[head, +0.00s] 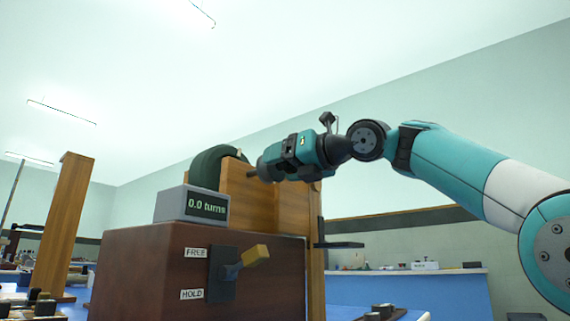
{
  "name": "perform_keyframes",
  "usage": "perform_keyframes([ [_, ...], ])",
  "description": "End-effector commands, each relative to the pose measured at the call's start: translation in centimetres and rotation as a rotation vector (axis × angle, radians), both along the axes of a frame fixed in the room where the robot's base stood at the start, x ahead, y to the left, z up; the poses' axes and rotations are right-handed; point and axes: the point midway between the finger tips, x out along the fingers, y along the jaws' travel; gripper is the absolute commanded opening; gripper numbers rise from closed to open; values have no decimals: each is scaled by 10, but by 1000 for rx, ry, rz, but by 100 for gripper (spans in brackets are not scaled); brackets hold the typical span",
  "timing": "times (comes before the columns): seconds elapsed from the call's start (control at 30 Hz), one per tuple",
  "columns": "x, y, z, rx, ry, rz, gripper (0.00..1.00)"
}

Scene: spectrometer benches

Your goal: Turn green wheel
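The green wheel (208,168) is dark green and shows only in part in the head view. Its lower and right parts are hidden behind a wooden upright (250,197) and a grey counter box. My gripper (256,173) is at the end of the teal arm, in front of the top of the wooden upright and just right of the wheel in the picture. I cannot tell whether it touches anything. Its fingers are small and dark, and their gap does not show. The grey counter (192,204) reads "0.0 turns".
A brown box (150,265) carries a lever with a yellow handle (256,254), between labels FREE (195,253) and HOLD (191,294). A wooden post (63,225) stands at left. A blue bench (410,290) with small items is behind at right.

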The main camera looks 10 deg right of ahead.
Motion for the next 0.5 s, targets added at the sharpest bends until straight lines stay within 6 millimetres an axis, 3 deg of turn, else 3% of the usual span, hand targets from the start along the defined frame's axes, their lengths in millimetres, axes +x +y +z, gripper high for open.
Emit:
perform_keyframes([
  [0.3, -2, 0, 0, -1, 0, 3, 67],
  [0.5, -21, -20, -2, -2, -3, -1, 67],
])
